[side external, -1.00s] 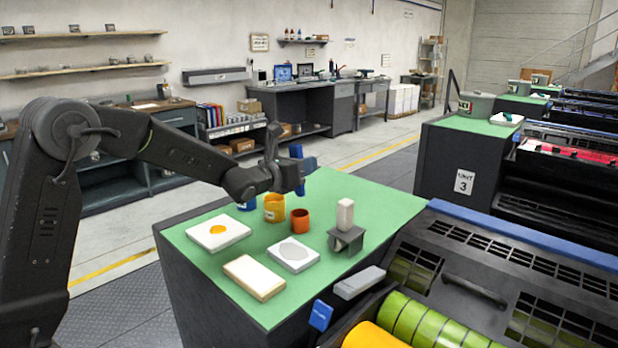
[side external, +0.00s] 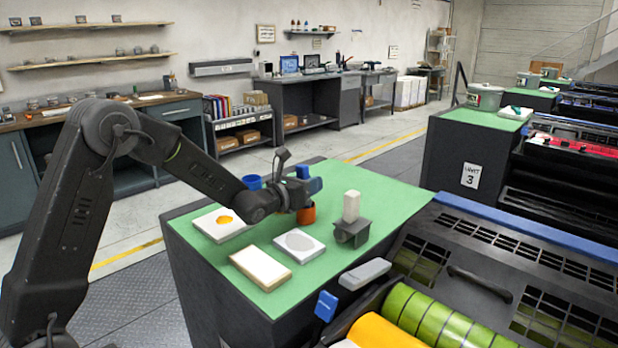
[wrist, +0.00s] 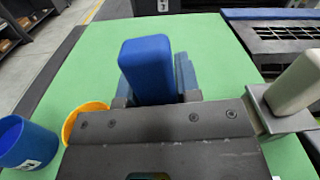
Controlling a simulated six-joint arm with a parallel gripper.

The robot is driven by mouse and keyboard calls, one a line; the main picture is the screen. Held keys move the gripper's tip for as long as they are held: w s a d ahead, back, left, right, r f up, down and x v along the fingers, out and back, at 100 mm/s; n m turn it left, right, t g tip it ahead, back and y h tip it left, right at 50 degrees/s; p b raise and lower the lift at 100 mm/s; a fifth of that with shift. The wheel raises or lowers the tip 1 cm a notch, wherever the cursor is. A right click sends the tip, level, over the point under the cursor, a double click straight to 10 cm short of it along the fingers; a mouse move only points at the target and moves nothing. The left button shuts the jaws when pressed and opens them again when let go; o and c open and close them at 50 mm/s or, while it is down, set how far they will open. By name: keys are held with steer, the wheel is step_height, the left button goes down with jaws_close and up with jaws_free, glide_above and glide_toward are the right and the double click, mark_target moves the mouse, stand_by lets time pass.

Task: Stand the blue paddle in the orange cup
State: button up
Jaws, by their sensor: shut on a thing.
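My gripper (side external: 304,188) is shut on the blue paddle (side external: 303,171), which it holds about upright. In the wrist view the paddle's blue upper end (wrist: 147,66) rises between the fingers. The orange cup (side external: 307,215) stands on the green top directly below the gripper in the side view, its upper part partly covered. The paddle's lower end is hidden, so I cannot tell whether it is inside the cup. The orange cup does not show in the wrist view.
A blue cup (side external: 252,182) and a yellow cup (wrist: 78,122) stand nearby. A pale block (side external: 351,206) rests on a dark stand (side external: 351,233) to the right. Flat pads (side external: 299,243) lie in front on the green top (side external: 385,200). The press (side external: 480,260) borders it at right.

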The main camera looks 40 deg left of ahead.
steer(key=o, duration=1)
steer(key=shift+s, duration=0.1)
steer(key=s, duration=1.3)
steer(key=shift+s+f, duration=0.1)
steer(key=shift+s, duration=0.25)
